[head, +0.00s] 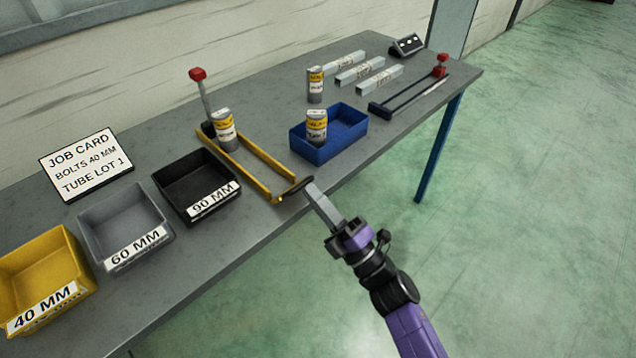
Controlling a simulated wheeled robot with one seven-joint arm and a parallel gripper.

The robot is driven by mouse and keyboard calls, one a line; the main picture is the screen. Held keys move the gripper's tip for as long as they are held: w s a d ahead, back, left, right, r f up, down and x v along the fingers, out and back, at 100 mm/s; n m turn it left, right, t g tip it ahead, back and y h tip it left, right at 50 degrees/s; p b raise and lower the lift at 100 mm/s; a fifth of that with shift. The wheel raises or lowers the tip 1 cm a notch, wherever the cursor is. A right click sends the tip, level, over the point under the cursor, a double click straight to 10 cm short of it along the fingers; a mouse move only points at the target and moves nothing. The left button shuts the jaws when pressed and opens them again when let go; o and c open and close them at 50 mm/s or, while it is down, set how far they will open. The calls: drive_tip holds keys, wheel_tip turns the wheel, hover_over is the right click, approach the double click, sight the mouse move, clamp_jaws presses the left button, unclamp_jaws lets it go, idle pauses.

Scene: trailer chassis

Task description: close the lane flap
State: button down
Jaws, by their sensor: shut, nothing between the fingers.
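A yellow-railed lane (257,150) lies on the bench, with a can (224,130) at its far end beside a post with a red knob (198,75). A yellow end piece (283,198) and a dark bar sit at its near end; I cannot tell clearly which is the flap or how far it stands open. My gripper (309,186) is shut and empty, its tip at this near end by the bench's front edge. The tip overlaps the dark bar in the picture; I cannot tell whether they touch. A second, dark blue lane (412,93) has another red knob (441,59).
Bins marked 90 MM (190,180), 60 MM (125,225) and 40 MM (45,280) stand left. A blue tray (345,145) with a can (316,128) stands right of the yellow lane. Floor in front is clear.

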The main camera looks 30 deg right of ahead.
sight(306, 180)
drive_tip(key=w+r+g+p, duration=0.1)
drive_tip(key=p, duration=0.4)
drive_tip(key=w+r+g+h+p, duration=0.1)
drive_tip(key=r+g+p, duration=0.1)
drive_tip(key=p, duration=0.3)
drive_tip(key=shift+w+a+r, duration=0.1)
drive_tip(key=shift+w+a, duration=0.05)
drive_tip(key=shift+a, duration=0.25)
drive_tip(key=shift+w+a+r+p, duration=0.2)
drive_tip(key=shift+w+p, duration=0.4)
drive_tip(key=shift+p, duration=0.25)
drive_tip(key=shift+x, duration=1.05)
drive_tip(key=shift+w+r+p, duration=0.1)
drive_tip(key=shift+r+p, duration=0.15)
drive_tip(key=shift+p, duration=0.05)
drive_tip(key=shift+a, duration=0.1)
